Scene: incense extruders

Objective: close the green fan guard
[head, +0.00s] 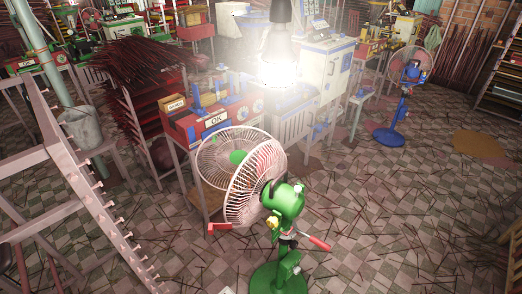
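The green fan stands on the tiled floor at the lower middle of the head view, with a green motor housing (288,199) and a round green base (279,281). Its guard has two round pale wire halves. The front half (207,155), with a green centre disc (238,157), stands swung apart from the rear half (247,196) at an angle. A red tab (219,228) shows at the guard's lower left, and a red handle (319,243) sticks out from the stand. The hinge is hard to make out. My gripper is not in view.
A red and blue machine (212,121) on a table stands just behind the guard. A pink metal frame (95,205) rises at the left. A blue fan (408,85) stands at the back right. Thin sticks litter the floor; the right side is mostly open.

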